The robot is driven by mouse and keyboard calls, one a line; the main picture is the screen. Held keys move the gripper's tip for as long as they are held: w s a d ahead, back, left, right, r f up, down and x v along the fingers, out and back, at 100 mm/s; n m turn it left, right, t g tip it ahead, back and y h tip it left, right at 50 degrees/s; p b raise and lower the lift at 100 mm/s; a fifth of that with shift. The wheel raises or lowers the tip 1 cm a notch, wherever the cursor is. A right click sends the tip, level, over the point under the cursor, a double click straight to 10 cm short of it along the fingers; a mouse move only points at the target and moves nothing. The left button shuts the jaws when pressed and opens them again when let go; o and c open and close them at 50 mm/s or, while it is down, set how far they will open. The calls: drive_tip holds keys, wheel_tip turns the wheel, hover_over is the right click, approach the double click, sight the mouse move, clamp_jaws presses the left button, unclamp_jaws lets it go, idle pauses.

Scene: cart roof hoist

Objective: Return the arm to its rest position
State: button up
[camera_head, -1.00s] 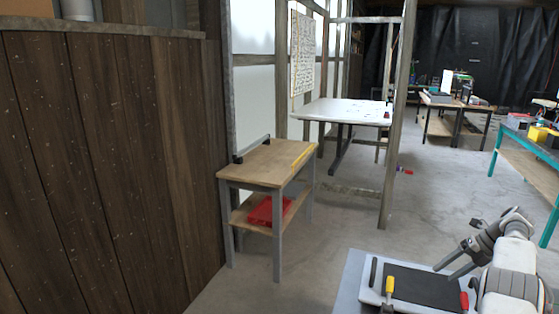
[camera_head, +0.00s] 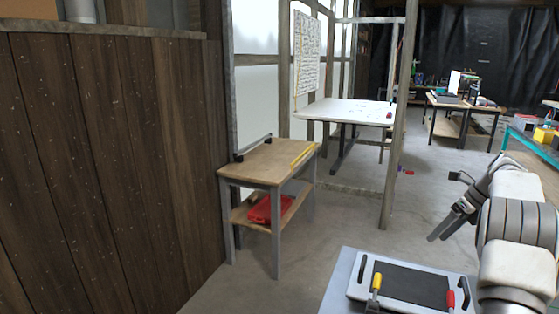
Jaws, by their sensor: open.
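My gripper (camera_head: 438,231) is at the right of the view, at the end of my white and grey arm. Its dark fingers point down and to the left, apart and with nothing between them. It hangs in the air, above and beyond a tray (camera_head: 352,291) with a dark mat. A yellow-handled tool (camera_head: 376,282) and a red-handled tool (camera_head: 451,298) stand at the tray's near side. Part of my arm covers the lower right corner.
A small wooden bench (camera_head: 262,166) with a red box (camera_head: 272,208) on its lower shelf stands left of centre. A white table (camera_head: 345,110) stands behind it. A metal post (camera_head: 392,140) rises near the middle. Concrete floor (camera_head: 330,222) is clear between bench and tray.

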drive_tip(key=s+a+r+n+h, duration=0.1)
drive_tip(key=s+a+r+n, duration=0.65)
drive_tip(key=a, duration=0.35)
drive_tip(key=s+a+r+n+h, duration=0.1)
drive_tip(key=s+a+r+n, duration=0.55)
drive_tip(key=a+n, duration=0.35)
drive_tip(key=s+a+f+n+t+h, duration=0.1)
drive_tip(key=s+a+f+n, duration=0.1)
drive_tip(key=s+a+n, duration=0.3)
drive_tip(key=s+a+f+n+t+h, duration=0.1)
drive_tip(key=s+a+f+n, duration=0.2)
drive_tip(key=s+n, duration=0.6)
drive_tip(key=s+a, duration=0.2)
drive_tip(key=s, duration=0.3)
drive_tip(key=shift+s+a+f+n+t, duration=0.15)
drive_tip(key=shift+a+f+n+t, duration=0.05)
drive_tip(key=shift+a+n+t, duration=0.15)
drive_tip(key=shift+c, duration=1)
drive_tip(key=shift+d, duration=0.1)
drive_tip(key=shift+d, duration=0.1)
